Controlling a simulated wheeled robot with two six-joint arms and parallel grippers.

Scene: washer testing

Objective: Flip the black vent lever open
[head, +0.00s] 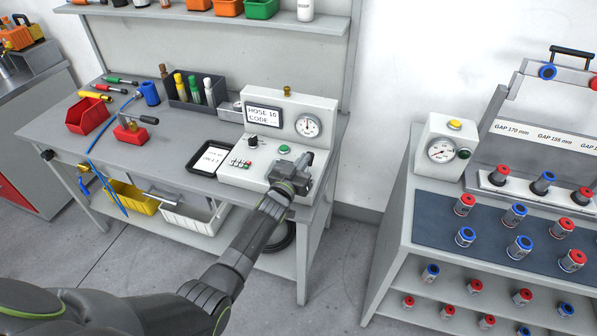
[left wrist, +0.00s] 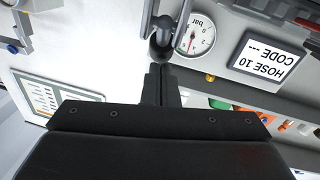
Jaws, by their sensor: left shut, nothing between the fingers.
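The test panel (head: 240,172) stands on the right end of the grey bench, with a "HOSE 10 CODE ---" display (head: 265,115), a round gauge (head: 307,126) and a green button (head: 284,149). My left gripper (head: 302,163) is over the panel's right front part, shut and empty. In the left wrist view its closed fingers (left wrist: 161,84) point at a dark rounded knob on a stem (left wrist: 162,45), which looks like the black vent lever. I cannot tell whether they touch. In the head view the gripper hides the lever. My right gripper is not in view.
A black tray (head: 190,158) lies left of the panel, and a dark bin of bottles (head: 184,97) stands behind it. A second bench (head: 400,225) with a gauge box (head: 425,161) and red and blue fittings stands right, across a floor gap.

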